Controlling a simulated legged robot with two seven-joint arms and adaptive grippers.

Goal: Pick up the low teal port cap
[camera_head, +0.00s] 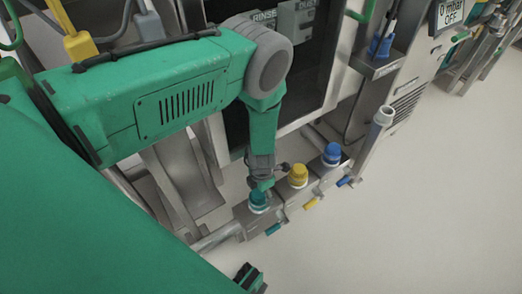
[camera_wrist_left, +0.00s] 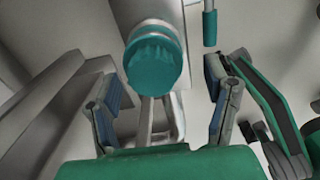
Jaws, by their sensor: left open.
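The low teal port cap (camera_head: 258,198) sits on a grey metal block at the near left end of a row of ports. In the left wrist view the same teal cap (camera_wrist_left: 152,64) shows large, with a ridged round top. My left gripper (camera_head: 261,182) points down just above the cap and partly covers it. In the left wrist view my left gripper (camera_wrist_left: 162,78) is open, one finger to each side of the cap. The fingers look apart from the cap.
A yellow cap (camera_head: 298,175) and a blue cap (camera_head: 332,153) stand on similar blocks to the right. A teal handle (camera_head: 273,229) sticks out below the teal cap's block. An upright metal pipe (camera_head: 371,140) stands beyond the blue cap. Floor at the right is clear.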

